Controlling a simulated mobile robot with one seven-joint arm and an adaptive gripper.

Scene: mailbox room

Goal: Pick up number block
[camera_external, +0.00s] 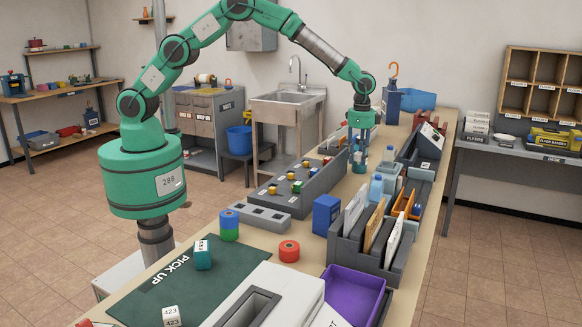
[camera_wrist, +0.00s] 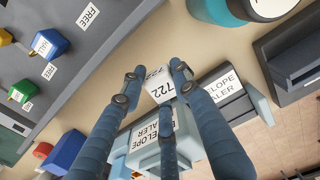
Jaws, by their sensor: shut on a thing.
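A white number block (camera_wrist: 160,86) marked 722 shows between my fingertips in the wrist view. My gripper (camera_wrist: 155,82) has its blue fingers closed around it. Another white number block (camera_external: 171,317) marked 423 sits at the near edge of the dark green PICK UP mat (camera_external: 160,290).
An envelope sealer (camera_wrist: 228,150) lies below my fingers in the wrist view. A grey panel (camera_external: 305,190) with coloured pieces is left of my gripper. A file rack (camera_external: 345,245), a blue box (camera_external: 326,215) and a purple tray (camera_external: 352,293) stand nearer. Part of the mat is bare.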

